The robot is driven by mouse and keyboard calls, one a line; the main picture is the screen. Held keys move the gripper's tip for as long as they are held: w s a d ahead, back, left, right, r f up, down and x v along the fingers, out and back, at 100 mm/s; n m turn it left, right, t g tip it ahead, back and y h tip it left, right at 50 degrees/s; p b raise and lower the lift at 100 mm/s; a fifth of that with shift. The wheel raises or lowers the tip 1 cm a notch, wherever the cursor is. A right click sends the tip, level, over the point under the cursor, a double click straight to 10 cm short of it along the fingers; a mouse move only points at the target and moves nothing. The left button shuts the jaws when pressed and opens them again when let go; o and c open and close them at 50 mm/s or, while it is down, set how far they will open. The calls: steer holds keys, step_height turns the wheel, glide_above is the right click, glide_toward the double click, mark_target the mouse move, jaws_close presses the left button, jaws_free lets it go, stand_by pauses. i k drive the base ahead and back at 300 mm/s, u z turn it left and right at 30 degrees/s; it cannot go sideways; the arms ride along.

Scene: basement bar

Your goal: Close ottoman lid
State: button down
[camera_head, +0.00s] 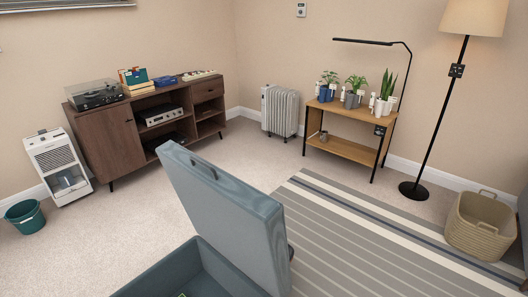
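The ottoman lid (228,215) is blue-grey and stands raised, tilted up from the box, with a dark handle near its upper edge. The ottoman box (180,268) is open at the bottom centre, and part of its inside shows. A small yellow-green thing lies inside at the bottom edge, mostly cut off. The box's near side is out of the picture. My gripper is not in view.
A striped rug (370,240) lies to the right, with a woven basket (480,226) on its far right. A wooden cabinet (110,140), a white appliance (58,165) and a green bucket (25,216) stand left. A plant table (345,152), heater (280,110) and floor lamp (413,190) stand behind. Carpet beyond the lid is clear.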

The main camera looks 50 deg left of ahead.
mark_target(246, 226)
steer(key=i, duration=0.85)
steer(key=u, duration=2.45)
steer(key=i, duration=0.5)
steer(key=z, duration=0.05)
